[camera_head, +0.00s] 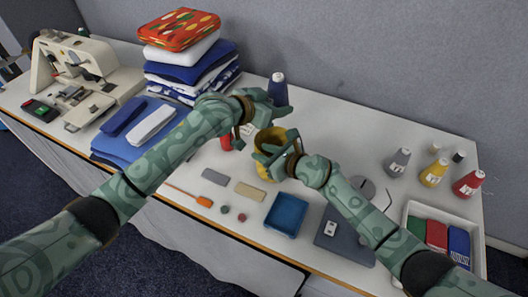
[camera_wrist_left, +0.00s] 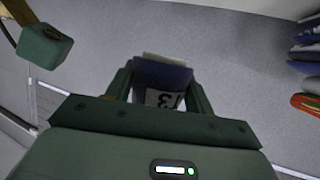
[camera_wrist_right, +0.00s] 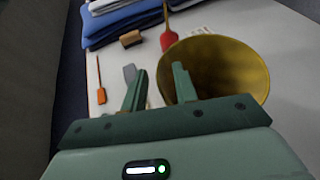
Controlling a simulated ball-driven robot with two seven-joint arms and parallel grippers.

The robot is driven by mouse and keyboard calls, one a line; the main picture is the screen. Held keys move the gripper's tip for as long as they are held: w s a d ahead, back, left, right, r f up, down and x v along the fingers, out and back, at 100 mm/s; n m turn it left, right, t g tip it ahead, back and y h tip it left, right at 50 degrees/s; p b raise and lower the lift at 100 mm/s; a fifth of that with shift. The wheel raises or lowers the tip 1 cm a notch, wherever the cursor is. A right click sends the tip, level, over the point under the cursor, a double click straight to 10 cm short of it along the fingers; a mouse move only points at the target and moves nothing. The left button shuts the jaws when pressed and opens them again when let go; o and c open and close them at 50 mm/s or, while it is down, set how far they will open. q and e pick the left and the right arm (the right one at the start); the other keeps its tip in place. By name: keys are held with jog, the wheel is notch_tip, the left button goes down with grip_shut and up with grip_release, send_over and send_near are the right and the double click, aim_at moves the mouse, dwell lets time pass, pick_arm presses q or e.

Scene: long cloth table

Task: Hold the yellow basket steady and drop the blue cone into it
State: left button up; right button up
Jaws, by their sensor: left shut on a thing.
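The blue cone (camera_head: 279,92) is raised above the back of the table in the head view, just above and behind the yellow basket (camera_head: 270,137). My left gripper (camera_head: 271,101) is shut on it; in the left wrist view the cone (camera_wrist_left: 165,76) shows a white label between the fingers. My right gripper (camera_head: 276,157) is at the basket's near side. In the right wrist view its fingers (camera_wrist_right: 157,88) are apart, one outside the rim and one over the mouth of the basket (camera_wrist_right: 230,65). The basket stands upright and looks empty, though its bottom is partly hidden.
Grey, yellow and red cones (camera_head: 468,183) stand at the right, behind a white tray (camera_head: 410,211) of folded cloths. A blue square tray (camera_head: 287,214) lies in front. A cloth stack (camera_head: 187,73) and sewing machine (camera_head: 90,63) fill the left. The back middle is clear.

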jog(key=shift+w+a+f, duration=0.1)
jog(key=shift+w+a, duration=0.05)
jog(key=shift+a, duration=0.05)
